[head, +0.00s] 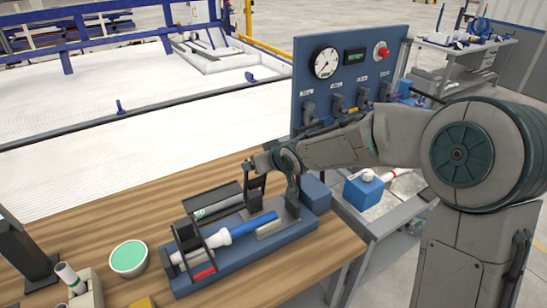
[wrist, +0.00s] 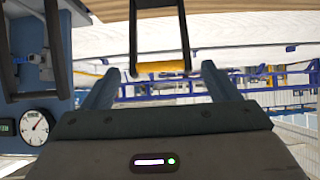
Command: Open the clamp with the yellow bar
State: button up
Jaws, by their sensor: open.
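The clamp fixture has a blue base (head: 225,262) on the wooden table, holding a white and blue pipe (head: 240,229). A dark clamp handle (head: 256,187) stands upright at its far right end, just below my gripper (head: 262,164). In the wrist view, a dark U-shaped frame carries the yellow bar (wrist: 162,67). My gripper (wrist: 161,70) is open, with one finger on each side of the bar in the picture. I cannot tell whether they touch it. The yellow bar cannot be made out in the head view.
A second dark clamp frame (head: 192,245) with a red bar (head: 203,273) stands at the fixture's near left end. A green-topped bowl (head: 128,259) is left of it. A blue gauge panel (head: 345,75) rises behind my arm. A blue box (head: 363,190) sits on the right cart.

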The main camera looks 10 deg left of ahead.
jog(key=p+v, duration=0.2)
jog(key=v, duration=0.5)
jog(key=shift+p, duration=0.4)
jog(key=shift+s+d, duration=0.1)
jog(key=shift+d, duration=0.05)
